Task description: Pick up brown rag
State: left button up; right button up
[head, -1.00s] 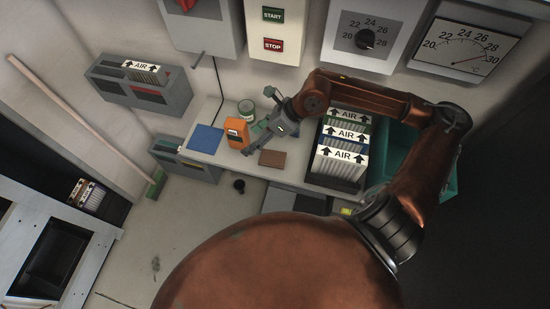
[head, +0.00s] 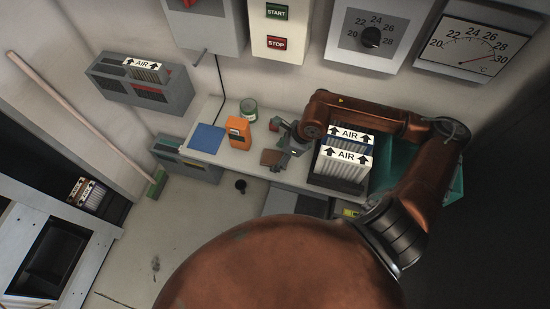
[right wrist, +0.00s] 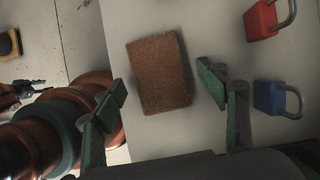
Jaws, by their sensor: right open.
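The brown rag (right wrist: 160,73) is a flat rectangle lying on the light shelf top. In the head view the rag (head: 270,157) shows near the shelf's front edge, partly hidden by my right gripper (head: 285,148). In the right wrist view my right gripper (right wrist: 163,108) is open, with its green fingertips on either side of the rag's near end. The rag lies between and beyond the fingertips, apart from them. No fingers are closed on it.
On the shelf (head: 216,155) stand a blue pad (head: 206,138), an orange device (head: 239,132) and a can (head: 248,110). Air filters (head: 345,155) stand right of the gripper. A red padlock (right wrist: 261,20) and a blue padlock (right wrist: 270,98) lie right of the rag in the wrist view.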

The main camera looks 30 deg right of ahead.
jog(key=shift+w+a+f, duration=0.1)
jog(key=shift+f, duration=0.25)
jog(key=shift+c, duration=0.2)
jog(key=c, duration=1.1)
jog(key=shift+o, duration=0.2)
